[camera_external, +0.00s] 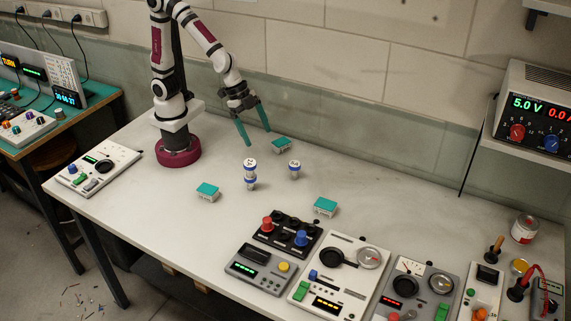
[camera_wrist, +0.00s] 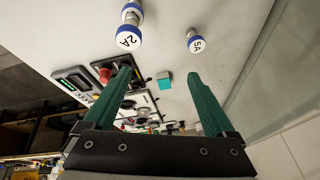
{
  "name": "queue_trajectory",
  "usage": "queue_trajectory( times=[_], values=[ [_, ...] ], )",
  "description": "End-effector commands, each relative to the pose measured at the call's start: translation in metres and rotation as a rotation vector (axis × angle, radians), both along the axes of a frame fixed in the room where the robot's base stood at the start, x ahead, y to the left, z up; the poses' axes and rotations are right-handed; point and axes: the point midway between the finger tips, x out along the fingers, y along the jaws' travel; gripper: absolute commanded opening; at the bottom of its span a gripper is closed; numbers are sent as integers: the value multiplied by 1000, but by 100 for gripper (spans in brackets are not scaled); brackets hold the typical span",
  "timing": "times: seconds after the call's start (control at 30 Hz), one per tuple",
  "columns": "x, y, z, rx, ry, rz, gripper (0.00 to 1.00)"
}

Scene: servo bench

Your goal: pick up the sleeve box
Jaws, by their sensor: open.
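Three small boxes with teal tops and pale sides lie on the white bench: a left one (camera_external: 207,190), a back one (camera_external: 281,144) and a front right one (camera_external: 325,206). No label tells me which is the sleeve box. My gripper (camera_external: 255,137) is open and empty, its two green fingers pointing down just left of the back box. In the wrist view my gripper (camera_wrist: 159,72) shows its fingers spread wide. One teal box (camera_wrist: 164,80) appears between them in the picture, farther off; I cannot tell if any finger touches a box.
White and blue cylinders, a taller one (camera_external: 250,174) and a shorter one (camera_external: 294,169), stand among the boxes. The wrist view shows labels 2A (camera_wrist: 128,38) and 5A (camera_wrist: 196,44). A black knob panel (camera_external: 287,237) and several instruments fill the front right.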

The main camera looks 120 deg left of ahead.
Motion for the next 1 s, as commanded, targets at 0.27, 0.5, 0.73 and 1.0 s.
queue_trajectory(
  times=[0.27, 0.5, 0.73, 1.0],
  values=[
    [201, -13, -90, -181, -541, 167, 90],
    [223, -11, -128, -222, -660, 210, 90],
    [222, -11, -167, -222, -658, 210, 90],
    [248, -11, -191, -222, -660, 211, 90]
  ],
)
